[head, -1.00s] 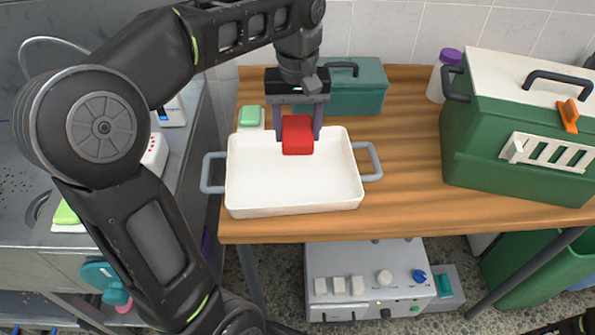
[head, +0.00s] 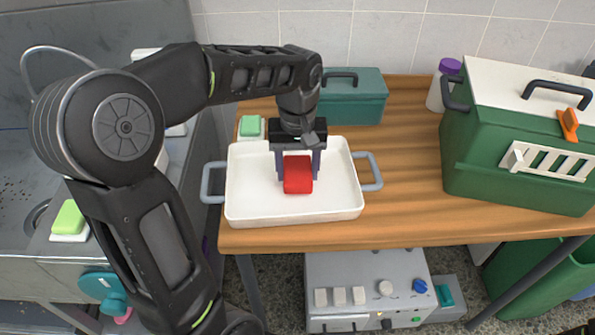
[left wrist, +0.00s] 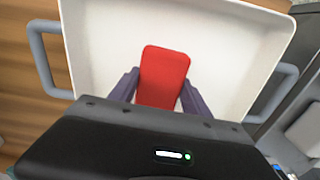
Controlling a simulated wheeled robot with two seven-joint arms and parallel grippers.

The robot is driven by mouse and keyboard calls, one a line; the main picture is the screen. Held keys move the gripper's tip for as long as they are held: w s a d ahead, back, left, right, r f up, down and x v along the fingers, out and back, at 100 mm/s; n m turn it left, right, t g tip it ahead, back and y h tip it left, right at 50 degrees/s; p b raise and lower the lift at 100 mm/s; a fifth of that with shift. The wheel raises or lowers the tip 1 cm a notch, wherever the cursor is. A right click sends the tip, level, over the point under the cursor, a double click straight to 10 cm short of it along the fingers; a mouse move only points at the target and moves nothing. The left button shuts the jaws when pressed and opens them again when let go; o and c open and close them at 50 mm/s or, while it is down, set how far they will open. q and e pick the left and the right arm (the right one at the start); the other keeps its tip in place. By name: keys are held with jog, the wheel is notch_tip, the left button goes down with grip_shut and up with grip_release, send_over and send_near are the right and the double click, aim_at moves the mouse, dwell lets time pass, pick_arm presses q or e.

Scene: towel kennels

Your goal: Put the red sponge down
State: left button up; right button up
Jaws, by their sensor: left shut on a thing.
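The red sponge (head: 298,176) is between the fingers of my left gripper (head: 298,168), which is shut on it. The sponge is over the inside of the white tray (head: 250,205) with grey handles, low near its floor; I cannot tell whether it touches. In the left wrist view the red sponge (left wrist: 163,76) shows between the two purple-grey fingers of my left gripper (left wrist: 163,90), with the white tray (left wrist: 225,40) behind it. My right gripper is not in view.
A green toolbox (head: 353,98) stands behind the tray, with a green sponge (head: 250,126) to its left. A large green case (head: 515,155) and a purple-capped bottle (head: 440,88) stand at right. The wooden table (head: 405,190) is clear between tray and case.

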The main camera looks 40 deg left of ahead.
aim_at(298, 169)
pick_arm(q)
jog(key=shift+f, duration=0.55)
jog(key=shift+f, duration=0.1)
jog(key=o, duration=1.2)
jog(key=shift+r, duration=0.2)
notch_tip(298, 169, up, 10)
jog(key=shift+f, duration=0.15)
notch_tip(298, 169, up, 2)
jog(key=shift+r+p, duration=0.15)
jog(key=shift+p, duration=0.95)
